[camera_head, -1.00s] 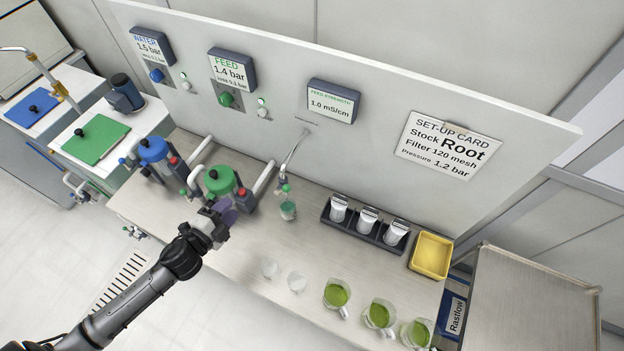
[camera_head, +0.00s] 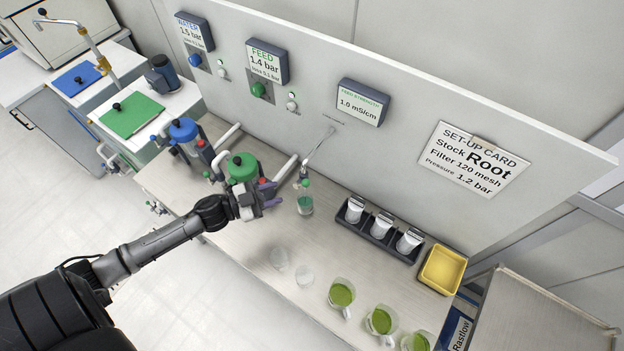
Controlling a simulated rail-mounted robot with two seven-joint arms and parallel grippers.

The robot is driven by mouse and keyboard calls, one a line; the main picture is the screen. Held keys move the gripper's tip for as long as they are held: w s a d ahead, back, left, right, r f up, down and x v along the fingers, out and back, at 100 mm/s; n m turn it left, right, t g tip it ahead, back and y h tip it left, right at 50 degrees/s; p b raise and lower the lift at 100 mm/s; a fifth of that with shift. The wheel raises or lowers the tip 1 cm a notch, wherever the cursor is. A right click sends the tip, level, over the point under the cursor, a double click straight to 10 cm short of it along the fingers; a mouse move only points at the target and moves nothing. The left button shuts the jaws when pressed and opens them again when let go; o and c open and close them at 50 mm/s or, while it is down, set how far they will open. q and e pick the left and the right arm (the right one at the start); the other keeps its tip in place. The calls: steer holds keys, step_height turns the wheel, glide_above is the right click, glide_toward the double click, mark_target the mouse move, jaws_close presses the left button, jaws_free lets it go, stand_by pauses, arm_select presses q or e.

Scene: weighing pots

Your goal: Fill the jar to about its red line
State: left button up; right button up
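A small clear jar (camera_head: 305,206) stands on the bench under a thin spout (camera_head: 304,178) that comes from the back panel. The jar looks greenish inside; its red line and exact level are too small to make out. My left gripper (camera_head: 271,195) is just left of the jar, in front of the green-topped filter housing (camera_head: 242,167). It appears apart from the jar, and its purple fingers partly overlap the housing's fittings. I cannot tell whether they are open or shut on a fitting. My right gripper is out of view.
A blue-topped housing (camera_head: 183,130) stands further left. Two clear cups (camera_head: 304,275) and several pots of green liquid (camera_head: 342,293) line the bench front. A dark rack (camera_head: 375,237) holds white-labelled containers, beside a yellow tray (camera_head: 442,270). The panel carries gauges and a set-up card (camera_head: 470,158).

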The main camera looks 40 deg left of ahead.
mark_target(302, 184)
arm_select(q)
steer(key=p+x, duration=0.1)
steer(key=x, duration=1)
steer(key=shift+w, duration=0.2)
steer(key=shift+f, duration=0.1)
steer(key=c, duration=0.6)
steer(key=f+m+g+y+p, duration=0.1)
steer(key=m+p, duration=0.1)
steer(key=p, duration=0.2)
steer(key=d+f+m+g+y+p, duration=0.1)
steer(key=f+m+y+p, duration=0.1)
steer(key=p, duration=0.3)
steer(key=d+f+m+g+y+p, duration=0.1)
steer(key=f+m+y+p, duration=0.1)
steer(key=m+p, duration=0.1)
steer(key=shift+g+p, duration=0.4)
steer(key=shift+p, duration=0.25)
steer(key=shift+c, duration=0.2)
steer(key=shift+a+f, duration=0.1)
steer(key=shift+f, duration=0.05)
